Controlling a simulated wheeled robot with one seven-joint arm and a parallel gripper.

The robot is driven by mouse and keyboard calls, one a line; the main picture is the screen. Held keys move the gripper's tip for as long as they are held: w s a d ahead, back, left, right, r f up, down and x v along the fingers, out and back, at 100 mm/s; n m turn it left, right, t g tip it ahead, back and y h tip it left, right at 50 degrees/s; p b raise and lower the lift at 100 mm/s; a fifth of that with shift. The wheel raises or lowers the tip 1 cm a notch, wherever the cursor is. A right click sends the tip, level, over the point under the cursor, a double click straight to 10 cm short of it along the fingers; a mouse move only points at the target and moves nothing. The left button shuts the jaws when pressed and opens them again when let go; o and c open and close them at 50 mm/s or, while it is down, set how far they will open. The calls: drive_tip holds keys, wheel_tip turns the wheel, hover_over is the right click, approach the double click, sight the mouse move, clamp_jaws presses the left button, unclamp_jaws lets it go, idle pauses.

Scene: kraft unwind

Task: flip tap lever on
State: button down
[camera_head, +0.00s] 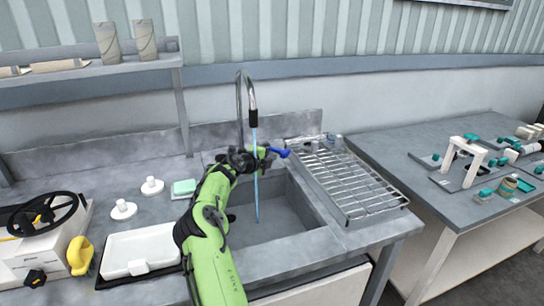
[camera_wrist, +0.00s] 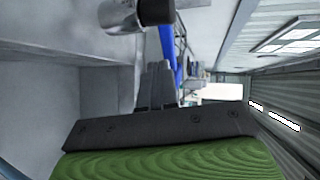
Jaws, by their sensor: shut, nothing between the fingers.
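The tap (camera_head: 241,95) has a tall curved metal spout that rises behind the sink (camera_head: 290,219). A thin blue stream of water (camera_head: 256,180) runs from its nozzle down into the basin. A blue lever (camera_head: 279,152) shows just right of my gripper (camera_head: 262,158), at the tap's base. My green arm reaches over the sink's left edge, and my gripper is shut and empty beside the lever. In the wrist view, the shut fingers (camera_wrist: 158,82) are close to a blue bar (camera_wrist: 167,45) and a metal cylinder (camera_wrist: 122,16). Whether the fingers touch the lever I cannot tell.
A wire drying rack (camera_head: 350,180) lies right of the sink. A green sponge (camera_head: 184,187) and two white knobbed pieces sit to the left. A white tray (camera_head: 140,248) and a machine with a black wheel (camera_head: 42,215) are further left. A second table (camera_head: 420,190) stands at right.

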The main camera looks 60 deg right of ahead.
sight(281, 152)
drive_tip(key=shift+d, duration=0.55)
drive_tip(key=shift+s+d+r+n+t+b, duration=0.1)
drive_tip(key=shift+s+d+n+t+b, duration=0.3)
drive_tip(key=shift+d+b, duration=0.2)
drive_tip(key=shift+s+d+n+t+b, duration=0.2)
drive_tip(key=shift+s+d+t+b, duration=0.1)
drive_tip(key=shift+s+d+b, duration=0.25)
drive_tip(key=shift+d, duration=0.1)
